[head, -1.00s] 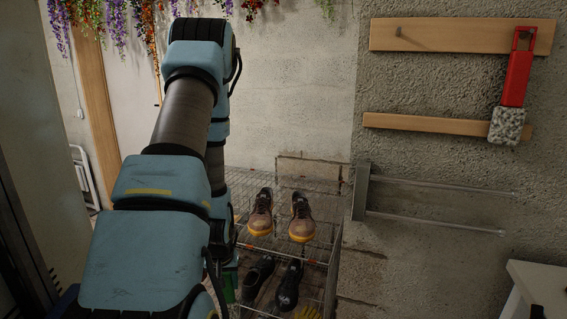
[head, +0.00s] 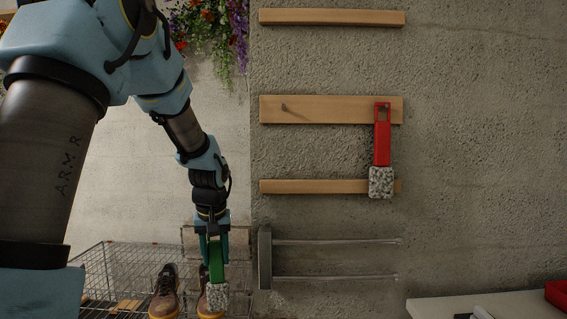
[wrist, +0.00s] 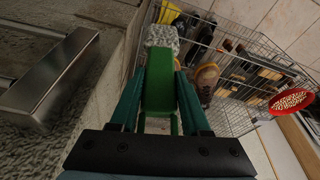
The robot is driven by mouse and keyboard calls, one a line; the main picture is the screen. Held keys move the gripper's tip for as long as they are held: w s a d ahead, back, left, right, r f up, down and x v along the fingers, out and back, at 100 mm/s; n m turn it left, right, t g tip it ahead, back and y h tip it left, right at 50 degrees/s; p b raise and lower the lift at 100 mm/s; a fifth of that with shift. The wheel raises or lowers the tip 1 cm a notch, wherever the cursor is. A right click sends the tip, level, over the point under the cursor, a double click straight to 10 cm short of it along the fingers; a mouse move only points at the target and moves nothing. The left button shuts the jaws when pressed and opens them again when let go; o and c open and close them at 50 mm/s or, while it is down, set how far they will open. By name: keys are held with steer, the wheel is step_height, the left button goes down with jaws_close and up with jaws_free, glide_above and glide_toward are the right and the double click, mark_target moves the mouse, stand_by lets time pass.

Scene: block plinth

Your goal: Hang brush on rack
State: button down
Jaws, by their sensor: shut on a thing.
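My gripper (head: 214,240) points down at the lower left of the head view, shut on a green brush (head: 217,262) with a speckled grey head at its lower end. The green brush (wrist: 158,85) lies between my fingers in the wrist view, its head away from the camera. The wooden rack board (head: 330,110) is on the wall, above and to the right of my gripper. A bare peg (head: 284,107) sticks out at its left. A red brush (head: 382,140) hangs at its right end, head down, over the lower wooden rail (head: 310,186).
A metal bar holder (head: 265,257) with two rods juts from the wall just right of my gripper. A wire basket (head: 110,268) with shoes (head: 165,292) stands below. A white table (head: 480,305) is at the lower right. The wall around the peg is clear.

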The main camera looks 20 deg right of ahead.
mark_target(284, 133)
steer(key=s+d+r+m, duration=0.1)
steer(key=s+d+r, duration=0.3)
steer(key=r, duration=0.4)
steer(key=s+d+r, duration=0.4)
steer(key=r, duration=0.4)
steer(key=s+r+m, duration=0.1)
steer(key=s+r, duration=1.2)
steer(key=r, duration=0.2)
steer(key=shift+s+d, duration=0.2)
steer(key=shift+s, duration=0.2)
steer(key=w+d+p, duration=0.2)
steer(key=w, duration=0.3)
steer(key=w+d+p, duration=0.3)
steer(key=w, duration=0.3)
steer(key=w+d+p, duration=0.2)
steer(key=w, duration=0.3)
steer(key=shift+w+d, duration=0.25)
steer(key=shift+d, duration=0.1)
steer(key=shift+f+h+p, duration=0.3)
steer(key=shift+f+p, duration=0.1)
steer(key=shift+f, duration=0.2)
